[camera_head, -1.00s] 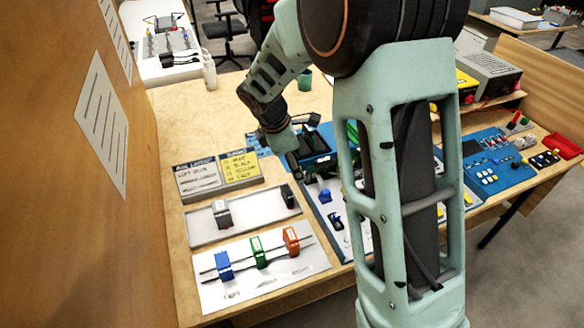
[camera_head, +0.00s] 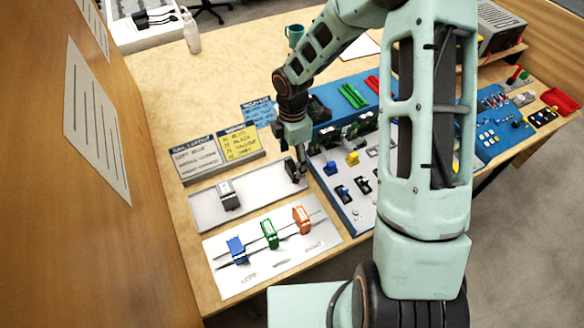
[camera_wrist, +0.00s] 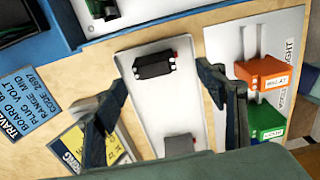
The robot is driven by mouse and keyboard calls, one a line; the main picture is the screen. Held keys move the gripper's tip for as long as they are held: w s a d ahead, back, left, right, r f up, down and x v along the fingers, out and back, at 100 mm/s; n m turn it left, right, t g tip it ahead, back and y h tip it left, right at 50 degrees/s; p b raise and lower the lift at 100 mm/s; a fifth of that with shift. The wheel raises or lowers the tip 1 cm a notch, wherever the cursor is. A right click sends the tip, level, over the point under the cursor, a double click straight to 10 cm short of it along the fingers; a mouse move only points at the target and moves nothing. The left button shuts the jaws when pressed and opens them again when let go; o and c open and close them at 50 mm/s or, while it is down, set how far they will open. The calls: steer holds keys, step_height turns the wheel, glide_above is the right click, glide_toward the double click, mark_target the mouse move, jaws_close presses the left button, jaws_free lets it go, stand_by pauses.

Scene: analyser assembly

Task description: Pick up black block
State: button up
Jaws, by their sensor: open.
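The black block (camera_wrist: 155,64) lies on the light tray (camera_wrist: 200,128) near one end in the wrist view. It also shows in the head view (camera_head: 291,170), close beside my gripper and partly hidden by it. My gripper (camera_wrist: 165,85) is open, with its two fingers on either side of the tray in the wrist view. The black block appears beyond the fingertips, between their lines. In the head view my gripper (camera_head: 301,168) points down over the tray's right end. I cannot tell whether a finger touches the block.
A grey block (camera_head: 228,195) sits on the same tray. In front, blue (camera_head: 236,250), green (camera_head: 269,234) and orange (camera_head: 302,219) blocks sit on a rail board. Label cards (camera_head: 218,152) stand behind the tray. A blue-edged board with several parts (camera_head: 352,160) is at the right.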

mark_target(292, 165)
steer(key=shift+w+a+f+p, duration=0.1)
steer(key=shift+w+f+p, duration=0.1)
steer(key=shift+f, duration=1.25)
steer(key=shift+w+f+p, duration=0.1)
steer(key=shift+w+f, duration=0.1)
steer(key=shift+f, duration=1.25)
steer(key=c, duration=1)
steer(key=shift+r, duration=0.1)
steer(key=shift+r, duration=0.6)
steer(key=shift+s+d+r, duration=1.2)
steer(key=shift+s+r, duration=0.75)
steer(key=shift+s, duration=0.05)
steer(key=shift+s+d+r, duration=1.15)
steer(key=shift+s+r, duration=0.75)
steer(key=shift+s, duration=0.15)
steer(key=shift+s+d+r, duration=1.2)
steer(key=shift+s+r, duration=0.75)
steer(key=shift+s, duration=0.05)
